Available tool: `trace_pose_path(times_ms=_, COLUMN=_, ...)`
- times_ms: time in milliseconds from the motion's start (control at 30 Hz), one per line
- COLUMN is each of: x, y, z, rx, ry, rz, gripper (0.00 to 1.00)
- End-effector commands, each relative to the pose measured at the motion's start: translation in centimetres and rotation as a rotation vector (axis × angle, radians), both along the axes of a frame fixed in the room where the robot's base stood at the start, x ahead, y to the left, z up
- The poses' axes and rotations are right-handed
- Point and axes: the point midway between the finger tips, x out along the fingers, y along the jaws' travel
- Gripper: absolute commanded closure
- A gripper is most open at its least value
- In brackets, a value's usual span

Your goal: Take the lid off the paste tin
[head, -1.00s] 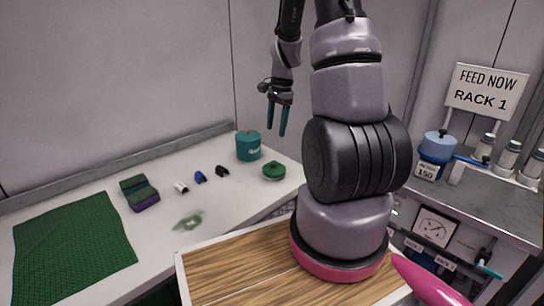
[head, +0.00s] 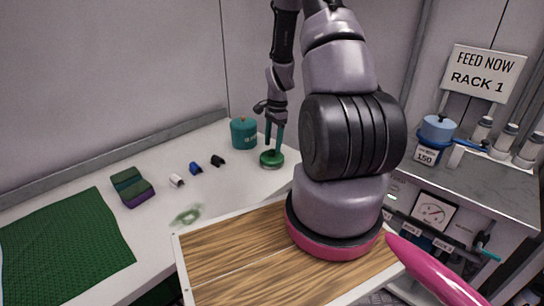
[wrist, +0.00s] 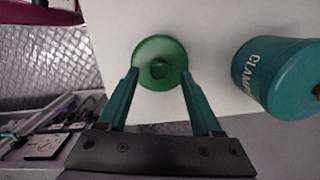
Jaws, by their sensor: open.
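A low round green tin with a green lid (head: 271,157) stands on the white counter, near its right end. In the wrist view the lid (wrist: 160,50) shows from above as a green disc with a small round knob in its middle. My gripper (head: 273,150) points down over the tin with its two teal fingers apart. In the wrist view the fingertips (wrist: 159,74) lie on either side of the lid's near half, with nothing held between them. I cannot tell whether the fingers touch the lid.
A teal canister (head: 243,132) stands close beside the tin; its label, partly cut off, starts "CLAM" in the wrist view (wrist: 280,75). Several small clips, sponges (head: 132,187), a green smear (head: 187,215) and a green mat (head: 65,245) lie farther left. A wooden board (head: 240,255) is in front.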

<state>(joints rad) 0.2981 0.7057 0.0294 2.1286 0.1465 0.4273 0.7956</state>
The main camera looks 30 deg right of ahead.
Motion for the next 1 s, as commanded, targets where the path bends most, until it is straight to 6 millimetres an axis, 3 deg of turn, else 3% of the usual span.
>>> trace_pose_path(times_ms=133, x=0.0, y=0.2, z=-1.7, rx=0.0, ry=0.001, rz=0.001, gripper=0.34)
trace_pose_path(times_ms=400, x=0.0, y=0.2, z=-1.9, rx=-0.001, ry=-0.001, rz=0.001, gripper=0.34)
trace_pose_path(times_ms=567, x=0.0, y=0.2, z=-1.9, rx=-0.001, ry=-0.001, rz=0.001, gripper=0.95)
trace_pose_path(times_ms=600, x=0.0, y=0.2, z=-1.9, rx=-0.001, ry=-0.001, rz=0.001, gripper=1.0)
trace_pose_path(times_ms=867, x=0.0, y=0.2, z=-1.8, rx=-0.001, ry=-0.001, rz=0.001, gripper=1.0)
trace_pose_path(times_ms=1000, x=0.1, y=0.2, z=-0.6, rx=-0.002, ry=-0.004, rz=0.002, gripper=1.0)
